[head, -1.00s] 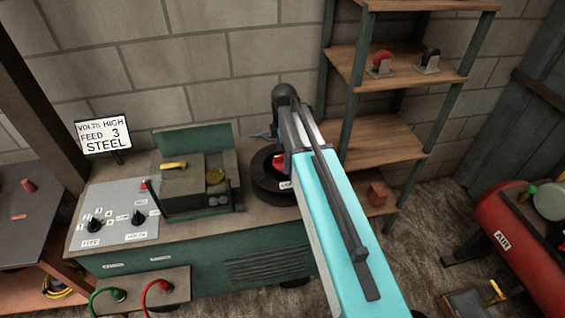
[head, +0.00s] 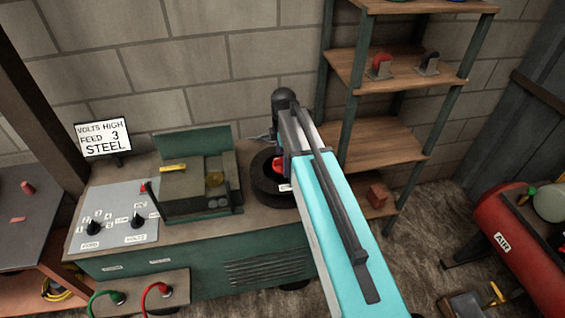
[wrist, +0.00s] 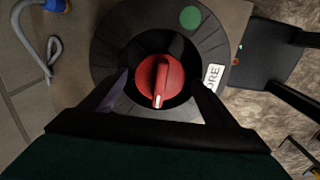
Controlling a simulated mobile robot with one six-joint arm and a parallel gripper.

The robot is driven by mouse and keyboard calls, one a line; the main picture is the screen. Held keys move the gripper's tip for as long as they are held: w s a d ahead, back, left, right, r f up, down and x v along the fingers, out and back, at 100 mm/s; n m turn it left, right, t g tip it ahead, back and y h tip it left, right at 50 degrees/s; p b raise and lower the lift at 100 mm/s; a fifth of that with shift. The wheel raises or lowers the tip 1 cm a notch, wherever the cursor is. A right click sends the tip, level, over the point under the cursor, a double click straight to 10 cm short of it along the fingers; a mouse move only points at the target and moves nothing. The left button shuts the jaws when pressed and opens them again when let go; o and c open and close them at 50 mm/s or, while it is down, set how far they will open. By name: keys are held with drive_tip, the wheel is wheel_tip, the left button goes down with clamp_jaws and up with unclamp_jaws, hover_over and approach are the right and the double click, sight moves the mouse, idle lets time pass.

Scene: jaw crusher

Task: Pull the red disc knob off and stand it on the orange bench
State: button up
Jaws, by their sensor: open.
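The red disc knob (wrist: 160,82) has a raised grip bar with a white pointer mark. In the wrist view it sits in the middle of a black ring-shaped part (wrist: 112,42) bearing a green dot and a white label. In the head view a bit of red (head: 279,165) shows inside the black ring (head: 268,195), beside my arm. My gripper (wrist: 160,75) is open, its dark fingers on either side of the knob; contact cannot be told. My arm hides the gripper in the head view. The orange bench (head: 22,282) stands at the far left, with a dark top.
The ring lies on the right end of a green cabinet (head: 200,262), beside a machine (head: 195,190) and a dial panel (head: 112,215). Wooden shelves (head: 385,145) stand behind my arm. A red air tank (head: 515,240) is at the right. Small red items lie on the bench top.

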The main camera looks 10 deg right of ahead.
idle(0.8)
drive_tip(key=c, duration=1.4)
drive_tip(key=shift+r, duration=0.1)
drive_tip(key=shift+r+p, duration=0.35)
drive_tip(key=shift+p, duration=0.05)
drive_tip(key=shift+r+p, duration=0.95)
drive_tip(key=shift+r, duration=0.7)
drive_tip(key=shift+r, duration=0.3)
drive_tip(key=shift+r+p, duration=0.5)
drive_tip(key=shift+r, duration=0.1)
drive_tip(key=shift+s+f, duration=0.1)
